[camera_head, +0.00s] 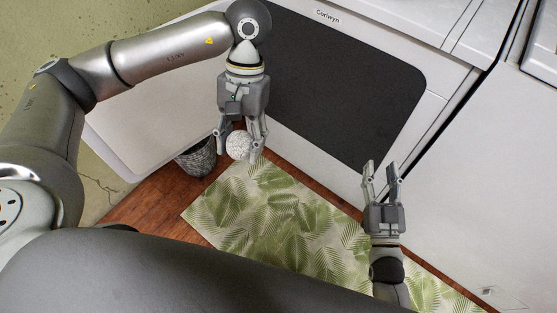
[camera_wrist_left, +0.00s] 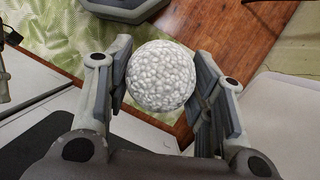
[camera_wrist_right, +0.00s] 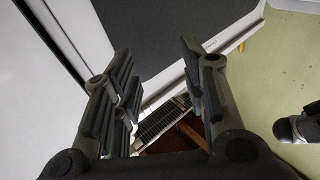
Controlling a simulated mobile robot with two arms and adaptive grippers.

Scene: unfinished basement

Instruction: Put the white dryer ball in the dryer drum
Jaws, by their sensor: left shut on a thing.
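The white dryer ball (camera_head: 238,145), round and bumpy, is between the fingers of my left gripper (camera_head: 239,151), which is shut on it. The ball also fills the space between the fingers in the left wrist view (camera_wrist_left: 161,76). In the head view they appear in front of the white dryer (camera_head: 285,133), left of its large dark rounded front area (camera_head: 340,80). I cannot make out the drum inside that dark area. My right gripper (camera_head: 381,167) is open and empty, near the dryer's lower right; its spread fingers show in the right wrist view (camera_wrist_right: 158,75).
A white panel (camera_head: 150,100), seemingly the open dryer door, extends left behind my left arm. A dark woven basket (camera_head: 197,160) stands below it. A leaf-patterned mat (camera_head: 275,215) lies on the wooden floor (camera_head: 150,204). Another white appliance (camera_head: 480,180) stands at right.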

